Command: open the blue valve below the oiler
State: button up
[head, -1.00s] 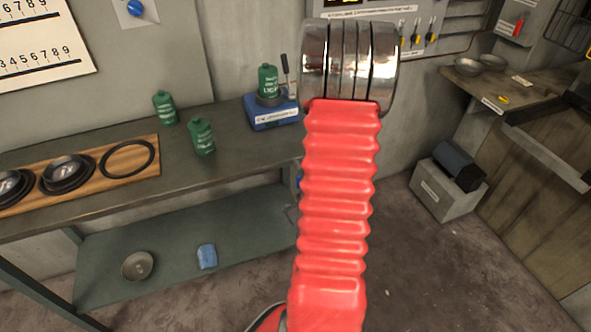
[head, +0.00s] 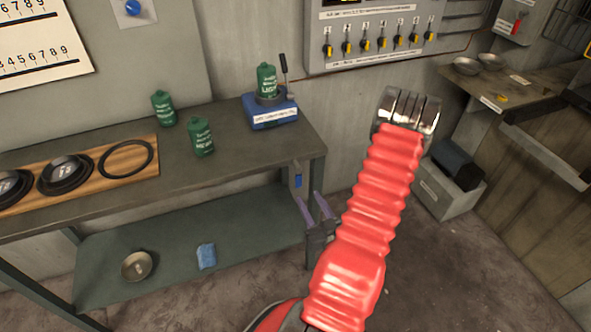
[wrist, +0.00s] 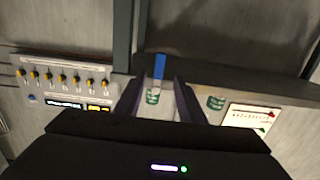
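The oiler (head: 272,110) is a blue box with a lever and a green can (head: 266,82) on top, at the right end of the workbench. Below it, by the bench's right leg, a small blue valve handle (head: 298,181) sits on a grey plate. It shows as a blue bar in the wrist view (wrist: 160,67). My gripper (head: 310,196) is just below and right of the valve in the head view, its purple fingers pointing up and apart. In the wrist view the blue bar lies ahead, between the finger lines. Nothing is between the fingers; contact is not visible.
Two green cans (head: 202,137) stand on the bench (head: 240,160) left of the oiler. A metal bowl (head: 137,265) and a blue object (head: 206,256) lie on the lower shelf. A switch panel (head: 375,40) hangs on the wall. A grey box (head: 447,195) stands on the floor at right.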

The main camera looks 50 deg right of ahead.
aim_at(298, 181)
jog(key=shift+r, duration=0.55)
jog(key=x, duration=1.3)
jog(key=shift+w+d+r, duration=0.2)
jog(key=shift+w+d, duration=0.1)
grip_shut()
dwell(0.4)
